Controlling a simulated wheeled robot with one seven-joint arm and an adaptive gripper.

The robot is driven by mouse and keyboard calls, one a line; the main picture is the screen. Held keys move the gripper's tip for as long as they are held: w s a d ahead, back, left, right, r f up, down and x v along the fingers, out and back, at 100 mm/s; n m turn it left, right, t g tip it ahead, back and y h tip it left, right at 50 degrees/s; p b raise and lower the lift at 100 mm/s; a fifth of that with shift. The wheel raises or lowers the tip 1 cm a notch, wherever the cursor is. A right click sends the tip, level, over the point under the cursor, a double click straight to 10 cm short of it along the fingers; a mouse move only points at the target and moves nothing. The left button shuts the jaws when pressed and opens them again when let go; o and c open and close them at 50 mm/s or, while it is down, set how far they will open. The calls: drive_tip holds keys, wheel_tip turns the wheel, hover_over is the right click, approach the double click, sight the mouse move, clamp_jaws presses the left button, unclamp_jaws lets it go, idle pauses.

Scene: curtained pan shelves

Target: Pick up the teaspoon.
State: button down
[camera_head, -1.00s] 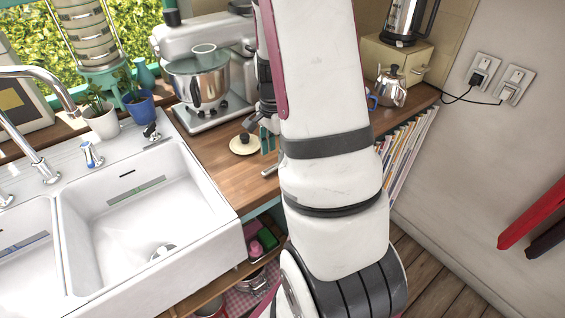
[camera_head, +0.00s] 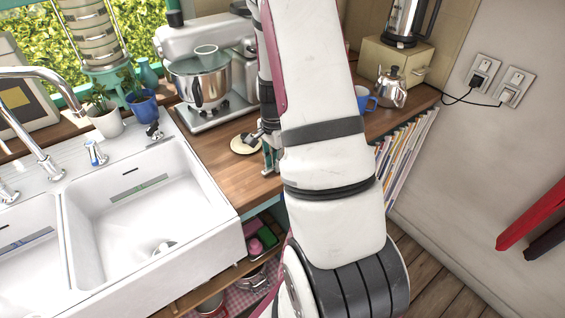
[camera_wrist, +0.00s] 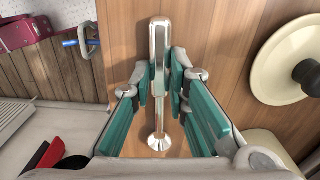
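The silver teaspoon (camera_wrist: 160,38) shows in the wrist view, with its wide handle end at the top and its small bowl (camera_wrist: 159,143) toward me. My gripper (camera_wrist: 160,80) has its teal-padded fingers on both sides of the handle, and I see no clear gap between pads and handle, so it looks shut on the teaspoon. In the head view my gripper (camera_head: 269,158) is low over the wooden counter (camera_head: 225,165), beside the sink; my arm and fingers hide the teaspoon there. I cannot tell whether the teaspoon is clear of the counter.
A cream lid with a dark knob (camera_head: 246,146) lies close by, also in the wrist view (camera_wrist: 285,62). The stand mixer (camera_head: 200,75) is behind, and the white sink (camera_head: 140,205) is left. A blue mug (camera_head: 363,99) and steel teapot (camera_head: 391,88) stand at the right.

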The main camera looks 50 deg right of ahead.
drive_tip(key=shift+r, duration=0.1)
drive_tip(key=shift+w+r, duration=0.1)
drive_tip(key=shift+r, duration=0.75)
drive_tip(key=shift+s+a+r+b, duration=0.1)
drive_tip(key=shift+s+r+b, duration=0.15)
drive_tip(key=shift+r, duration=0.2)
drive_tip(key=shift+s+r+b, duration=0.15)
drive_tip(key=shift+r+b, duration=0.1)
drive_tip(key=shift+r, duration=0.2)
drive_tip(key=s+a+r, duration=0.1)
drive_tip(key=s+a, duration=0.3)
drive_tip(key=s, duration=1.1)
drive_tip(key=shift+r, duration=0.15)
